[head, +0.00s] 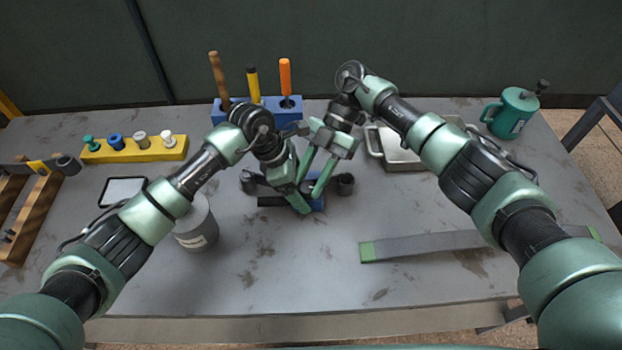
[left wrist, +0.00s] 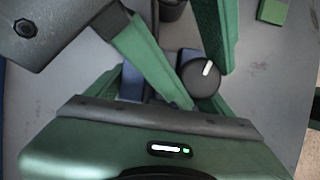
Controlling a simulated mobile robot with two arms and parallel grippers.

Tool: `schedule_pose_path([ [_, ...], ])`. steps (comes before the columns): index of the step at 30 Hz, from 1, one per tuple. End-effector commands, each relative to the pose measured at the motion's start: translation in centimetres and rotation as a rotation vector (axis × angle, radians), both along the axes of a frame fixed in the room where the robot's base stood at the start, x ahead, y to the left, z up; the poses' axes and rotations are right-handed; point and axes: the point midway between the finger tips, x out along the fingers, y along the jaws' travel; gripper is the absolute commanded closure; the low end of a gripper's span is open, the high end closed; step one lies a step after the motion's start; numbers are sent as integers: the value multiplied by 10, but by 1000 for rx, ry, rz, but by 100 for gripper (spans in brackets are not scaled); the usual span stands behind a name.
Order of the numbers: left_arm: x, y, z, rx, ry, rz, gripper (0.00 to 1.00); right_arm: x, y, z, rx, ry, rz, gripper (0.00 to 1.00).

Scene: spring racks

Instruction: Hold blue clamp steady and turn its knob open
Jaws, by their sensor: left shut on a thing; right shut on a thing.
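The blue clamp (head: 318,205) is on the table at the centre, mostly hidden under my two grippers. Blue parts of it show in the left wrist view (left wrist: 130,85). Its round dark knob (left wrist: 203,78), with a white mark on top, shows there too. My left gripper (head: 297,203) comes down from the left and is shut on the clamp body. My right gripper (head: 310,188) reaches in from the upper right, its green fingers at either side of the knob, shut on it. The exact contacts are hidden in the head view.
A blue rack (head: 240,104) with several handled tools stands behind. A yellow rack (head: 133,150) with knobs, a grey can (head: 197,228) and a white-faced panel (head: 122,191) are left. A metal tray (head: 402,158), teal mug (head: 510,113) and long grey bar (head: 425,244) are right. The front middle is clear.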

Motion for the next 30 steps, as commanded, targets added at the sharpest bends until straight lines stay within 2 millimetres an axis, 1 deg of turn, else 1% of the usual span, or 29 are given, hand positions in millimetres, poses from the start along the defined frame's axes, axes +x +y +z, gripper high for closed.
schedule_pose_path([
  [1, -2, -3, 1, -4, 2, -6, 89, 2, 1, 0, 0, -5, 7, 100],
  [17, -2, -3, 1, -5, 1, -7, 89, 2, 0, 1, 1, -6, 30, 100],
  [18, -2, -3, 1, -5, 1, -7, 89, 2, 0, 1, 1, -6, 30, 58],
  [19, -2, -3, 1, -5, 2, -6, 89, 2, 0, 1, 1, -6, 30, 50],
  [20, -2, -3, 1, -5, 2, -6, 89, 2, 0, 1, 1, -6, 30, 46],
  [30, -1, -2, 1, -5, 1, -4, 89, 1, 1, 1, 4, -3, 25, 46],
])
